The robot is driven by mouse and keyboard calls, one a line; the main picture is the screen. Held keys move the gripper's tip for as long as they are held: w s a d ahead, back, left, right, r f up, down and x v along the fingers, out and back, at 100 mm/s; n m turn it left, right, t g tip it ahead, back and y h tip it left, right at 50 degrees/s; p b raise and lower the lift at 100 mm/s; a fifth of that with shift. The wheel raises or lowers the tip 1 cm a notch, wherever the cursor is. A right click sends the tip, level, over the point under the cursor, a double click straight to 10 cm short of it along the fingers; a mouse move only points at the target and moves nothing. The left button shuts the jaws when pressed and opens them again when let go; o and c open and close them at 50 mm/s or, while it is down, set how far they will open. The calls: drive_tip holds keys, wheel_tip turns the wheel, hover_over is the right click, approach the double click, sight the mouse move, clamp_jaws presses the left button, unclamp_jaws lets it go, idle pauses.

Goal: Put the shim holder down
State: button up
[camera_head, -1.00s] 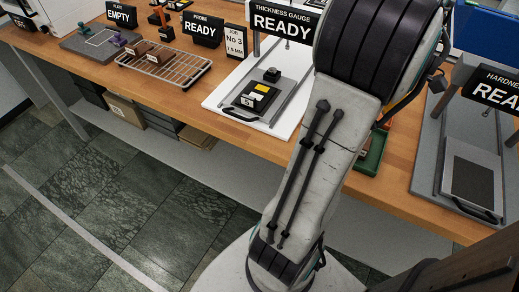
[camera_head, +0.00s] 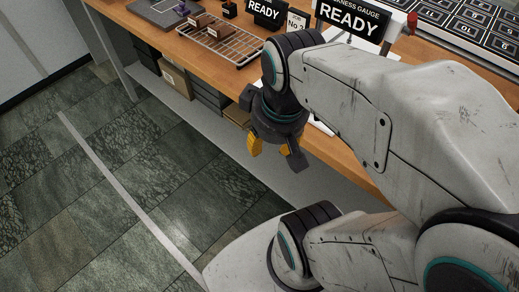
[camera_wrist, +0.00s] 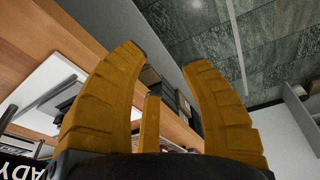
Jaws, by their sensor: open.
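My gripper (camera_head: 275,153) hangs in front of the bench's front edge in the head view, pointing down over the floor. In the wrist view its orange fingers (camera_wrist: 163,58) are spread wide with nothing between them. I cannot make out a shim holder in either current view. The thickness gauge, under a READY sign (camera_head: 349,17), is mostly hidden behind my arm. Its white base (camera_wrist: 38,98) shows at the left of the wrist view, with dark parts on it that I cannot identify.
A wire rack (camera_head: 240,50) with brown blocks (camera_head: 218,29) stands on the wooden bench (camera_head: 158,37) left of the gauge. Boxes (camera_head: 177,80) sit on the shelf below. A tray of numbered dark tiles (camera_head: 465,25) is at the back right. The floor in front is clear.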

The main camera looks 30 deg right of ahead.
drive_tip(key=a, duration=0.1)
drive_tip(key=s+a, duration=0.1)
drive_tip(key=a+f, duration=0.1)
drive_tip(key=shift+s+m+t, duration=0.15)
drive_tip(key=shift+m+t, duration=0.15)
wheel_tip(320, 180, up, 6)
drive_tip(key=p, duration=0.5)
drive_tip(key=shift+r+p, duration=0.15)
drive_tip(key=shift+p, duration=0.25)
drive_tip(key=shift+s, duration=0.1)
idle(0.4)
